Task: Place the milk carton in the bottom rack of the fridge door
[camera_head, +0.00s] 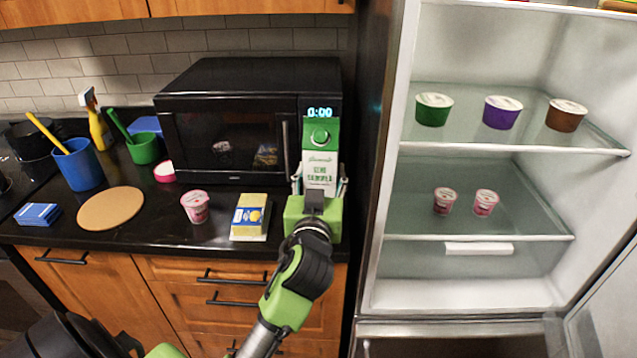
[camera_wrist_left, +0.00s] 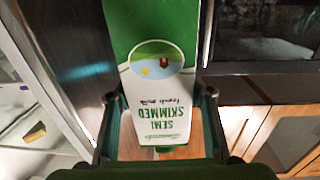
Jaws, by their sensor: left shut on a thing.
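The green and white milk carton (camera_head: 320,160) is upright in the head view, in front of the microwave's right side. My left gripper (camera_head: 318,188) is shut on it, with one finger at each side. In the left wrist view the carton (camera_wrist_left: 160,85) appears upside down between the fingers of the gripper (camera_wrist_left: 160,108). The fridge (camera_head: 388,200) stands open at the right. Part of what looks like its open door (camera_head: 610,305) shows at the lower right edge; its bottom rack is not clearly visible. My right gripper is not in view.
The microwave (camera_head: 230,125) stands on the black counter (camera_head: 150,215). A yellow butter pack (camera_head: 250,217), a pink yogurt cup (camera_head: 195,207) and a round board (camera_head: 110,208) lie left of my arm. Several tubs and cups stand on the fridge shelves (camera_head: 480,237); its floor (camera_head: 460,295) is clear.

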